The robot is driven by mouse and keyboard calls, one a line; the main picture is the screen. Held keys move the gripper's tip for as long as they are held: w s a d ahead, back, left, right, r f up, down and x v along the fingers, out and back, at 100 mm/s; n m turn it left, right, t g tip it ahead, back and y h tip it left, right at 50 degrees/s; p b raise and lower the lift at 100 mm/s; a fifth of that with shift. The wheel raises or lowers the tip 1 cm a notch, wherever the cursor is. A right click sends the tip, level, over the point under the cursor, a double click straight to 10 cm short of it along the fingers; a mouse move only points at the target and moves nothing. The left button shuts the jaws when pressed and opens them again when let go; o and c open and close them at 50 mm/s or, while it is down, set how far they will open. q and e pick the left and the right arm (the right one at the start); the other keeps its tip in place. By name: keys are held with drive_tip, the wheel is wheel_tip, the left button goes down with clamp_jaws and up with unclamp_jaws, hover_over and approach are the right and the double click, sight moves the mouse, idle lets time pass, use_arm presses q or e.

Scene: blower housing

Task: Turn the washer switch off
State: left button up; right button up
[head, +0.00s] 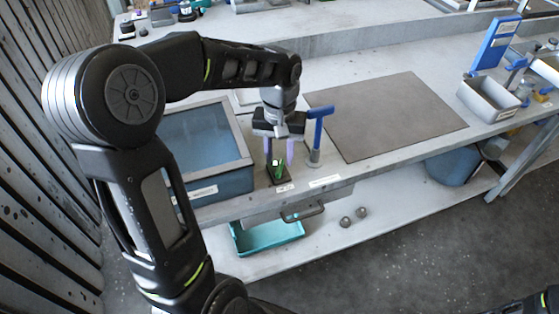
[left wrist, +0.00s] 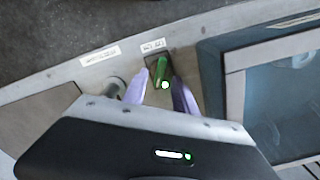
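The washer switch is a green lever on a small dark base (head: 279,174) at the front edge of the bench, with a bright light spot on it. It also shows in the left wrist view (left wrist: 160,68), with a white label beside it. My left gripper (head: 278,152) is over the switch, pointing down. Its two pale purple fingers are apart, one on each side of the green lever in the left wrist view (left wrist: 158,88). I cannot tell whether they touch it. The washer (head: 243,142), a blue-grey box with a clear lid, stands just left of the switch. My right gripper is out of view.
A blue-handled upright tool (head: 318,128) stands close to the right of my left gripper. A flat grey-brown mat (head: 392,115) lies further right. A drawer handle (head: 303,213) and a teal bin (head: 268,236) are below the bench edge. A grey bin (head: 489,100) stands far right.

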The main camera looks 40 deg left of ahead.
sight(280, 166)
use_arm(q)
drive_tip(key=shift+f, duration=1.55)
drive_tip(key=shift+c, duration=0.4)
clamp_jaws()
